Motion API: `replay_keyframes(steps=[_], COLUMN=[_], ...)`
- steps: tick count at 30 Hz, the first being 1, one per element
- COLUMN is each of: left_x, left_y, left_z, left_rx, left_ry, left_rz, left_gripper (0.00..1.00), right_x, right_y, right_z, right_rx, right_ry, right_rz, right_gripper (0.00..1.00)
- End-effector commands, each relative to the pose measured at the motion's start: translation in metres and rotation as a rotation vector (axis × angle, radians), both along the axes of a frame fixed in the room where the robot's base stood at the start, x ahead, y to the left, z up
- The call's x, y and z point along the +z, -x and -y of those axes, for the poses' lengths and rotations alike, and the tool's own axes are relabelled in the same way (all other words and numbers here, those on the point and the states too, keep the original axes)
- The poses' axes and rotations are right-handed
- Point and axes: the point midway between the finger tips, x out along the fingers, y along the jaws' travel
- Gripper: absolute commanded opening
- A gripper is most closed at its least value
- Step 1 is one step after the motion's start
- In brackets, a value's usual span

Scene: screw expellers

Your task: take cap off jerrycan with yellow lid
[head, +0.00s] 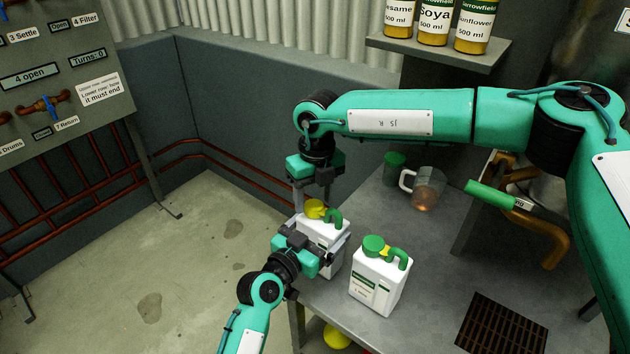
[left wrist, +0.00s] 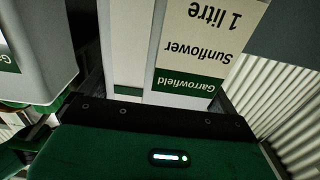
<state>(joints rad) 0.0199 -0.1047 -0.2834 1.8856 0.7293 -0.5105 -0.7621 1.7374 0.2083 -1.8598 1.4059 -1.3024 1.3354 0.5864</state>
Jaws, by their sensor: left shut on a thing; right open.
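The jerrycan with the yellow lid (head: 337,233) is white with a green handle and stands upright near the table's left edge. Its yellow cap (head: 315,208) is on top. My left gripper (head: 320,254) is shut on its body from the front left. In the left wrist view its label (left wrist: 205,50) reads Garrowfield Sunflower 1 litre, upside down. My right gripper (head: 312,198) points down from above, open, its fingers around the cap's position; contact cannot be told. A second white jerrycan (head: 375,283) with a green cap (head: 374,244) stands to the right.
A glass mug (head: 427,188) and a green container (head: 395,166) stand farther back on the table (head: 440,250). A green-handled lever (head: 490,195) sticks out at right. A dark grate (head: 503,325) lies front right. Several oil bottles (head: 435,22) stand on a shelf above.

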Motion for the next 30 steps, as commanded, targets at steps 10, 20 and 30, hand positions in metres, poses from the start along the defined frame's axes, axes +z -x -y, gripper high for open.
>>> replay_keyframes(steps=[10, 20, 30], left_x=[-0.0060, -0.0059, -0.0058], left_y=[0.0005, 0.0005, 0.0004], left_z=[-0.0002, -0.0001, -0.0001], left_rx=[-0.001, -0.001, -0.002], left_ry=[-0.009, -0.009, -0.009], left_rz=[-0.008, -0.008, -0.007], left_gripper=[0.31, 0.31, 0.31], right_x=[-0.0146, -0.0142, -0.0144], right_y=[0.0003, 0.0003, 0.0005], right_z=[-0.0003, -0.0002, -0.0003], right_rx=[-0.001, -0.002, 0.223], right_ry=[0.000, 0.000, -0.012], right_rz=[0.001, 0.001, 0.008], right_gripper=[0.55, 0.12, 0.10])
